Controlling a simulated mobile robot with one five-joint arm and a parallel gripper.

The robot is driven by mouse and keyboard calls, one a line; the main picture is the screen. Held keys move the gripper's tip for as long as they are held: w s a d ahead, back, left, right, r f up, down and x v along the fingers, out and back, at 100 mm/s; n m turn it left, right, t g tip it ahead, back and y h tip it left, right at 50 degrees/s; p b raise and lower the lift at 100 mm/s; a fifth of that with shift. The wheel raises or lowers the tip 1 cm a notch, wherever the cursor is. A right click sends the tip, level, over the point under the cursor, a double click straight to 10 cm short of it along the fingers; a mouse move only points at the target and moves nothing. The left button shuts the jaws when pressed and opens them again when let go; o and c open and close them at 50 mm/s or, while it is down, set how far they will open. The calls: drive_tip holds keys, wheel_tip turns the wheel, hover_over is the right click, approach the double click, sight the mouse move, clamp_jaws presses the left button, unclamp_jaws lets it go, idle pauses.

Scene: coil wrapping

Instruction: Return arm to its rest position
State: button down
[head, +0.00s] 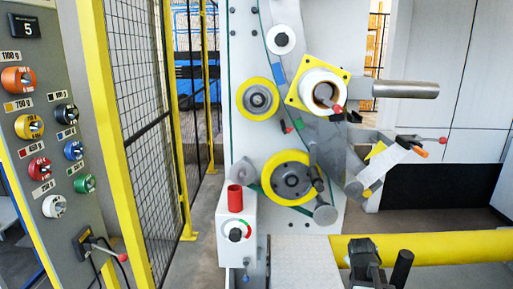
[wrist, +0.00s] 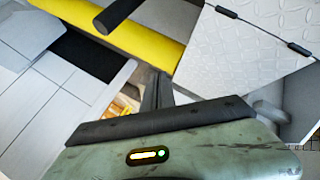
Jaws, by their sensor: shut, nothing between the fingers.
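My gripper (wrist: 154,90) shows in the wrist view as dark, narrow fingers that stick up past a black bar and a worn green housing with a small lit indicator. The fingers are together with nothing between them. They point toward a yellow bar (wrist: 130,38) that crosses the upper part of that view, and look apart from it. In the head view a dark grey jointed part (head: 365,256) stands in front of the yellow bar (head: 440,247) at the lower right; I cannot tell whether it belongs to my arm.
The wrapping machine (head: 240,120) stands in the middle, with a white roll (head: 312,84) on a yellow plate. A knob panel (head: 50,130) and mesh fence (head: 130,80) are left. A tread plate (wrist: 245,50) lies upper right.

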drive_tip(key=s+a+f+m+g+y+p, duration=0.1)
drive_tip(key=s+a+f+m+g+y, duration=0.2)
drive_tip(key=s+a, duration=0.65)
drive_tip(key=s+a+f+m+g+y, duration=0.1)
drive_tip(key=s+a+f+m+g, duration=0.15)
drive_tip(key=s+a+g, duration=0.7)
drive_tip(key=w+a+r+t+p, duration=0.1)
drive_tip(key=r+t+p, duration=0.1)
drive_tip(key=r+p, duration=0.6)
drive_tip(key=w+a+r+t+p, duration=0.2)
drive_tip(key=r+p, duration=0.5)
drive_tip(key=p, duration=0.1)
drive_tip(key=shift+r+t, duration=0.35)
